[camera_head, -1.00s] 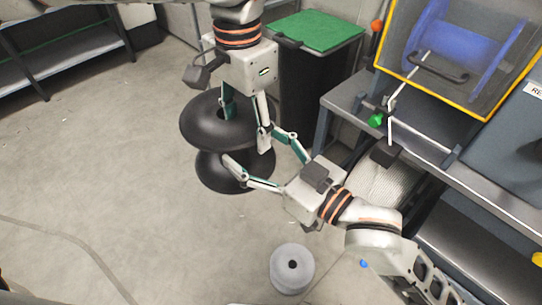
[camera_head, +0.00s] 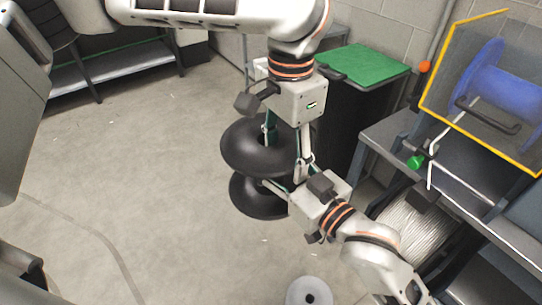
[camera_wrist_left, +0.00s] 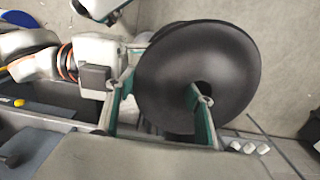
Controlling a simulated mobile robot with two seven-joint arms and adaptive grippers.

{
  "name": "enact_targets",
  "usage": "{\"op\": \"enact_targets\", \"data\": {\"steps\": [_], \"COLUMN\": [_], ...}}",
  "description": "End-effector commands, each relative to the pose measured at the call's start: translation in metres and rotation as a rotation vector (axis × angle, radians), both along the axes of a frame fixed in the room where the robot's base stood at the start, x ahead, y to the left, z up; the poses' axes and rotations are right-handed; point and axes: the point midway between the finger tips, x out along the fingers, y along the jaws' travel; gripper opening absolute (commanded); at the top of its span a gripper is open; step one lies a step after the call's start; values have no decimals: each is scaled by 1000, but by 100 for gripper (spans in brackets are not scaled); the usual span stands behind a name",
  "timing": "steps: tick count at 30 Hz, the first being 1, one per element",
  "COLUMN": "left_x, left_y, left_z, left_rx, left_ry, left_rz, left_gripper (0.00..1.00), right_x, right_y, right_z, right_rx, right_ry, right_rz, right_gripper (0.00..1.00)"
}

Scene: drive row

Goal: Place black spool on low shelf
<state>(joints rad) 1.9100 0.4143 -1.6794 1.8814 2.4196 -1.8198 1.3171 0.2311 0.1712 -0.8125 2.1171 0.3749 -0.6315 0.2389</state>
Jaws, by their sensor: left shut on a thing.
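The black spool (camera_head: 243,150) shows in the head view with its two wide flanges one above the other. My left gripper (camera_head: 286,143) comes down from above and is shut on the spool at its upper flange. In the left wrist view the round black flange (camera_wrist_left: 215,60) fills the middle, with a finger of my left gripper (camera_wrist_left: 158,118) at its hole. My right gripper (camera_head: 284,180) reaches in from the lower right, one finger between the flanges; the other is mostly hidden. Whether the spool touches the floor is unclear. A low shelf (camera_head: 85,76) stands at the back left.
A black cabinet with a green top (camera_head: 362,68) stands close behind the spool. A workbench (camera_head: 385,137) with a blue reel (camera_head: 495,85) is at right, a wire spool (camera_head: 412,228) under it. A grey spool (camera_head: 310,292) is at the bottom edge. The left floor is clear.

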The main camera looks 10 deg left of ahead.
Motion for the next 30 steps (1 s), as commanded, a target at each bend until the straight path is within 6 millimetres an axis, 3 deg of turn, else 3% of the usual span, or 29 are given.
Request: {"op": "enact_targets", "data": {"steps": [2, 3, 5, 17, 20, 30], "left_x": [1, 1, 1, 1, 1, 2], "left_y": [-1, -2, -2, -2, -2, -1], "left_z": [2, 2, 2, 7, 18, 84], "left_rx": [-3, -3, -4, -5, -4, -3], "left_ry": [-5, -5, -5, -5, -7, -8], "left_rz": [-4, -4, -4, -3, -2, -1], "left_gripper": [1, 57, 72, 72, 72, 72], "right_x": [-3, -4, -4, -3, -3, -3], "right_y": [3, 3, 3, 2, 2, 2], "right_z": [1, 3, 3, 2, 2, 2], "right_rx": [5, 9, 9, 6, 6, 7], "right_ry": [1, 0, 0, 1, 1, -1], "right_rz": [8, 9, 9, 7, 6, 6], "right_gripper": [16, 16, 16, 16, 16, 16]}}
